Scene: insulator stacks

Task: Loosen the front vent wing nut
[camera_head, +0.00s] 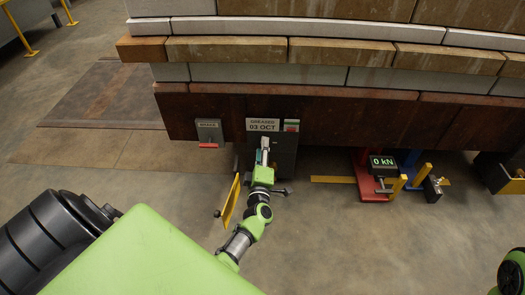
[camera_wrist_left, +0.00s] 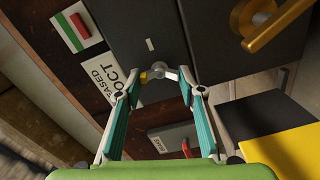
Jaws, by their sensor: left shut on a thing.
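In the left wrist view, a small grey metal wing nut (camera_wrist_left: 158,73) with a brass-coloured part sits on a dark panel (camera_wrist_left: 140,25). The teal fingers of my left gripper (camera_wrist_left: 159,84) are on either side of it, shut on it at the tips. In the head view, my left gripper (camera_head: 264,149) reaches up to the front of the dark box (camera_head: 286,158) under the stack. It hides the wing nut there. My right gripper is not in view.
A "GREASED 03 OCT" sign (camera_head: 262,125) and a red-green tag (camera_head: 291,125) are just above. A brake plate (camera_head: 209,131) with a red lever is to the left. A yellow handle (camera_wrist_left: 278,25) is close by. A "0 kN" display (camera_head: 382,164) stands right.

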